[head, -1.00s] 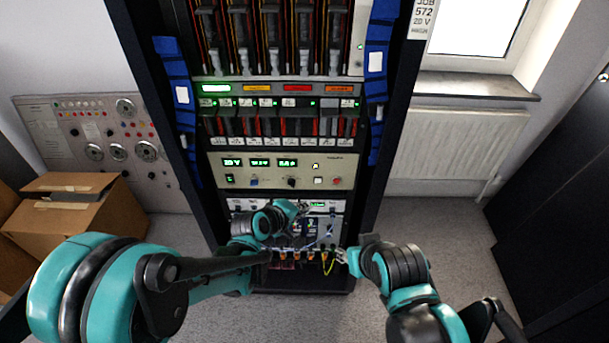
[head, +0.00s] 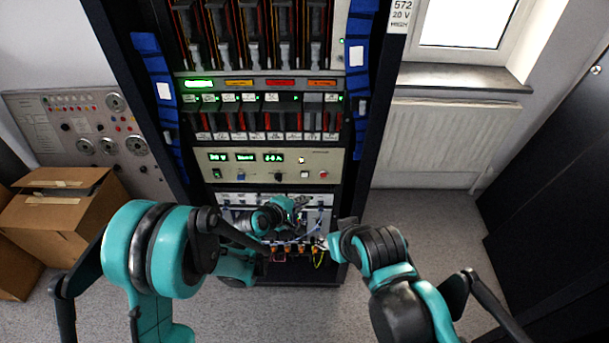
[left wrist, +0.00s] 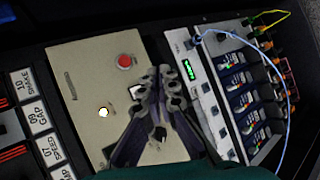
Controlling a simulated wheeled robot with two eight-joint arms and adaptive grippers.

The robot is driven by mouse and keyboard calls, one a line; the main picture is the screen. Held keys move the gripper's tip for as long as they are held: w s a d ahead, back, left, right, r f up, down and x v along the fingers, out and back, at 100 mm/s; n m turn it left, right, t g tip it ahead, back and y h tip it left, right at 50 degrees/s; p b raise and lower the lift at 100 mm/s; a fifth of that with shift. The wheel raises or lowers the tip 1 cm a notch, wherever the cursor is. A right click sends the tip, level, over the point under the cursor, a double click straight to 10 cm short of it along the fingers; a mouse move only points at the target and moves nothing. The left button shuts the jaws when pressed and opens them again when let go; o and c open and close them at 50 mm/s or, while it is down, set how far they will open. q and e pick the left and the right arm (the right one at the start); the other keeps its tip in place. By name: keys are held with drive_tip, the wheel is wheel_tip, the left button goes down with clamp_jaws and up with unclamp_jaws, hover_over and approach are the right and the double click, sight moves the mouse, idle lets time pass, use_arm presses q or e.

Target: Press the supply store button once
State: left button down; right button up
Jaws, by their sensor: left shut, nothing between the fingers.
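The supply is a cream panel (head: 231,165) with green displays in the rack. It carries a white square button (head: 304,174), a red button (head: 323,174) and a lit lamp (head: 301,159). I cannot read which is labelled store. In the left wrist view the white button (left wrist: 136,92) is partly beside the fingers, with the red button (left wrist: 125,61) above it and the lamp (left wrist: 103,112) left. My left gripper (head: 299,203) is shut and empty, just below the panel in the head view; contact cannot be told. My right gripper (head: 323,243) is low at the rack, its fingers unclear.
Modules with cables (left wrist: 245,100) sit under the supply, close to both grippers. Blue straps (head: 160,90) run along the rack sides. Cardboard boxes (head: 60,215) stand left, a radiator (head: 440,140) right.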

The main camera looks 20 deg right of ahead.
sight(305, 175)
use_arm(q)
drive_tip(key=w+d, duration=0.2)
drive_tip(key=w, duration=0.5)
drive_tip(key=shift+p, duration=0.35)
drive_tip(key=shift+w, duration=0.1)
drive_tip(key=shift+w, duration=0.1)
idle(0.9)
drive_tip(key=shift+w+d, duration=0.15)
drive_tip(key=shift+w, duration=0.15)
drive_tip(key=shift+w+d, duration=0.1)
drive_tip(key=shift+w, duration=0.25)
idle(0.7)
drive_tip(key=shift+s+b, duration=0.15)
drive_tip(key=shift+b, duration=0.15)
drive_tip(key=shift+s+a, duration=0.2)
drive_tip(key=shift+s, duration=0.4)
